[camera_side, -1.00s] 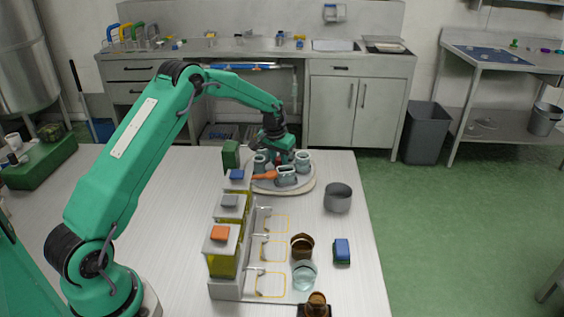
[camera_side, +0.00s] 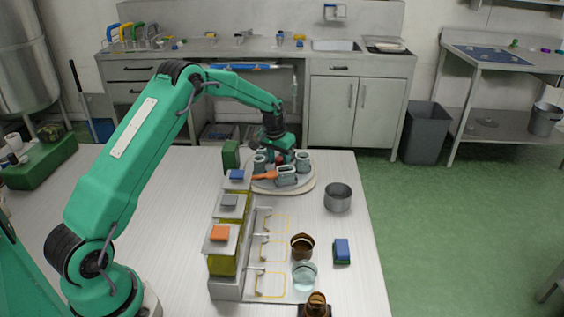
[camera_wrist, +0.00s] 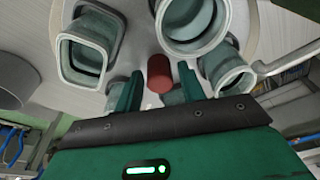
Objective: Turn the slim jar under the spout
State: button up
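A round pale turntable (camera_side: 311,185) stands at the back of the table and carries several grey-green jars. In the wrist view I see a squarish-mouthed jar (camera_wrist: 85,52), a large round-mouthed jar (camera_wrist: 190,22) and a smaller jar (camera_wrist: 232,75). I cannot tell which is the slim jar. My gripper (camera_wrist: 157,90) is over the turntable, its green fingers apart. A red cylinder (camera_wrist: 159,74) shows between them with gaps on both sides. An orange piece (camera_side: 264,177) sticks out at the turntable's front left. Taps with spouts (camera_side: 264,212) stand in a row along the dispensers.
Dispensers with olive-yellow contents (camera_side: 222,262) stand left of the yellow outlined squares (camera_side: 271,285). A green block (camera_side: 231,154) stands left of the turntable.

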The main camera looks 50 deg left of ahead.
aim_at(279, 159)
jog(key=shift+r, duration=3.9)
jog(key=shift+o, duration=0.4)
jog(key=shift+f, duration=0.4)
jog(key=shift+f, duration=0.15)
jog(key=shift+f, duration=3.5)
jog(key=c, duration=0.7)
